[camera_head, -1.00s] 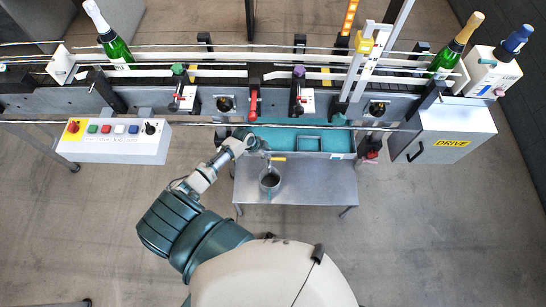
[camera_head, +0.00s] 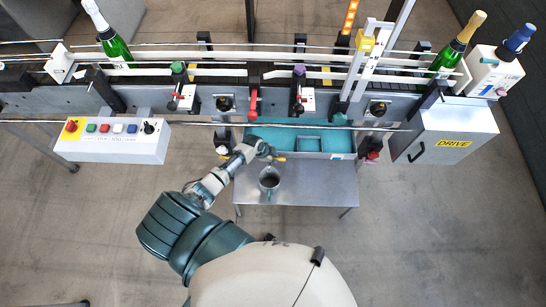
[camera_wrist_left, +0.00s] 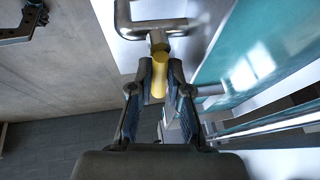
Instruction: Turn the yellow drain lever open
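The yellow drain lever (camera_head: 280,159) is a short yellow bar at the front of the teal trough (camera_head: 335,140), above the steel table. It also shows in the left wrist view (camera_wrist_left: 158,72), lying between my fingertips. My left gripper (camera_head: 265,152) is at the lever's left end in the head view. In the left wrist view my left gripper (camera_wrist_left: 160,80) has its two fingers close on either side of the lever and appears shut on it. The lever's far end meets a grey metal fitting (camera_wrist_left: 158,38). My right gripper is not in view.
The conveyor with bottles runs behind. A control box (camera_head: 115,150) is at left, the drive cabinet (camera_head: 440,140) at right. Floor in front is clear.

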